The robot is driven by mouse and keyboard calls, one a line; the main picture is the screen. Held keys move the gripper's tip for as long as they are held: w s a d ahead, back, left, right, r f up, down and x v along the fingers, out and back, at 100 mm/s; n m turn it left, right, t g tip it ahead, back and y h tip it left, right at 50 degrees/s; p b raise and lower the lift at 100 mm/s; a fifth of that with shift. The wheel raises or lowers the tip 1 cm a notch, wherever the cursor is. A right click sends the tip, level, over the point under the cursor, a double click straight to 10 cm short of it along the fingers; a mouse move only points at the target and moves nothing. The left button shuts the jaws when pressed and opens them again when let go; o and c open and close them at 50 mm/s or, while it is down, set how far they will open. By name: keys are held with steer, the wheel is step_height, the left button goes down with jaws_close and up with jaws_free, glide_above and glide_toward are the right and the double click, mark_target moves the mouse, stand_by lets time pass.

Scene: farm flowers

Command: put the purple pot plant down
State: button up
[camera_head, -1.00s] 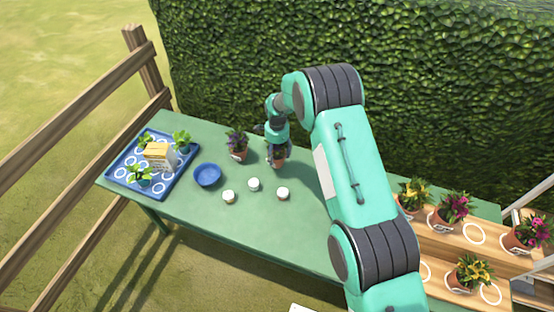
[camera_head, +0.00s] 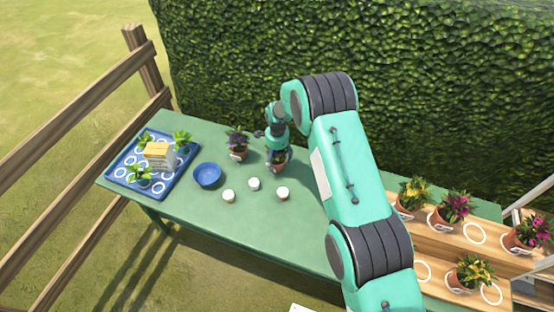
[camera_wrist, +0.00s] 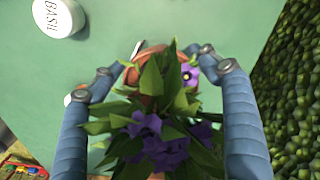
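The purple pot plant (camera_wrist: 160,140) is between the two fingers of my gripper (camera_wrist: 160,60) in the wrist view, its purple flowers and leaves towards the camera. The fingertips meet both sides of its terracotta rim, so my gripper is shut on it. In the head view the held pot (camera_head: 278,166) is upright at the green table (camera_head: 215,218), right of another dark purple potted plant (camera_head: 238,143). My gripper (camera_head: 278,150) hides part of the held plant. I cannot tell whether the pot's base touches the table.
Several white-topped jars (camera_head: 254,184) stand in front, one labelled in the wrist view (camera_wrist: 58,16). A blue bowl (camera_head: 207,176) and blue tray (camera_head: 123,184) with green plants are left. A wooden stand (camera_head: 440,242) with flowerpots is right. The hedge (camera_head: 420,90) rises behind.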

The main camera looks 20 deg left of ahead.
steer(key=shift+r, duration=0.15)
steer(key=shift+r, duration=6.05)
